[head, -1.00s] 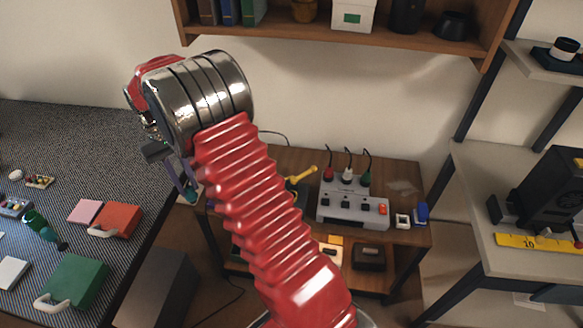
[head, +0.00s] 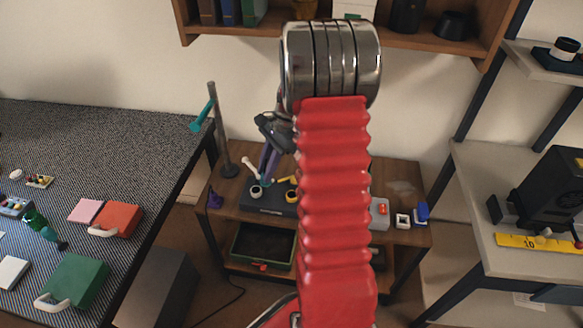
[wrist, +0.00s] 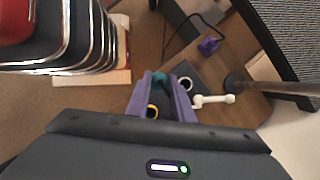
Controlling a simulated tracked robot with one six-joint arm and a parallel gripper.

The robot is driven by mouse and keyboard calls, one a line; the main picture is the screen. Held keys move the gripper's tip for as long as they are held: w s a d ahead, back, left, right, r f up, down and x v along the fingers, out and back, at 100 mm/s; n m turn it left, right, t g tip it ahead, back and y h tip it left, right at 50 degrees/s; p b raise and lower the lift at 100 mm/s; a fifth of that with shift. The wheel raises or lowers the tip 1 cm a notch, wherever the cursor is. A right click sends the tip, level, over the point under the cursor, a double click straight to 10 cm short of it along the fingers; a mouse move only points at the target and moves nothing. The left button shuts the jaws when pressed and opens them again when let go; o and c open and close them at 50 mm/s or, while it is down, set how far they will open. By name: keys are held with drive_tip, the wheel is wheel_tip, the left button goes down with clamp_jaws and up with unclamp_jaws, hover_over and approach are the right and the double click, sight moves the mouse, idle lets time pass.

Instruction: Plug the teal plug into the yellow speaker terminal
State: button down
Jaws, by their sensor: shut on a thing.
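My gripper (head: 265,176) has purple fingers and is shut on the teal plug (wrist: 159,84), which shows between the fingertips in the wrist view. The plug is over or near a dark box (head: 258,208) on the low wooden table. On the box are a yellow-ringed terminal (head: 291,196) with a yellow lever, right of the fingertips, and a white-ringed terminal (head: 256,192) with a white lever. Both rings also show in the wrist view, the yellow (wrist: 152,112) close to the left finger, the white to the right. I cannot tell whether the plug touches the box.
A purple plug (head: 214,199) lies on the table's left. My red arm hides much of the grey switch unit (head: 379,213). A dark-topped workbench (head: 120,140) is at left.

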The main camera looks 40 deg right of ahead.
drive_tip(key=s+d+f+m+t+h, duration=0.1)
drive_tip(key=d+m+h, duration=0.2)
drive_tip(key=m, duration=0.6)
drive_tip(key=s+d+f+m+t+h, duration=0.1)
drive_tip(key=d+m, duration=0.4)
drive_tip(key=m, duration=0.5)
drive_tip(key=shift+s+d+f+m+t+h, duration=0.15)
drive_tip(key=shift+s+f+m+t+h, duration=0.25)
drive_tip(key=shift+t+h, duration=0.5)
drive_tip(key=shift+w, duration=0.1)
drive_tip(key=shift+f, duration=0.15)
drive_tip(key=shift+f, duration=2.8)
drive_tip(key=shift+w+f, duration=0.1)
drive_tip(key=shift+f, duration=1.5)
